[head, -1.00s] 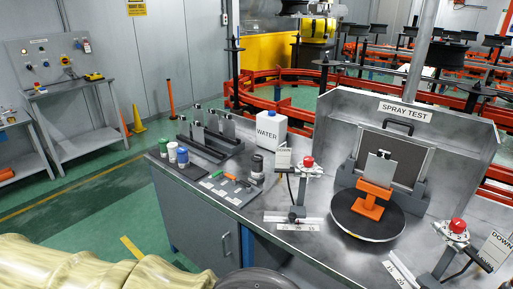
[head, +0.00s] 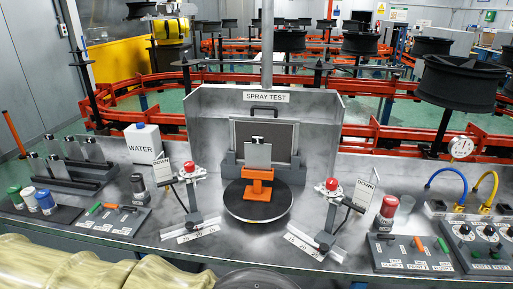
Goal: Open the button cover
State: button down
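I cannot make out a button cover for certain in this view. A grey control box (head: 485,262) with dark and green knobs or buttons sits at the right edge of the bench, and its details are too small to tell whether any has a cover. My gripper is not in view. Only cream-coloured links of my arm (head: 95,268) show at the bottom left.
The grey bench (head: 150,225) spans the view. On it are a spray test booth (head: 212,110), a black turntable (head: 258,212) with an orange fixture, two red-topped stands (head: 190,168) (head: 332,184), a water container (head: 143,143) and a pressure gauge (head: 461,147). Orange rails run behind.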

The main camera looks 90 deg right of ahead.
aim_at(493, 249)
jog(key=z, duration=4.55)
jog(key=i, duration=0.5)
jog(key=k, duration=1.2)
jog(key=u, duration=0.6)
jog(key=i, duration=1.25)
jog(key=z, duration=0.45)
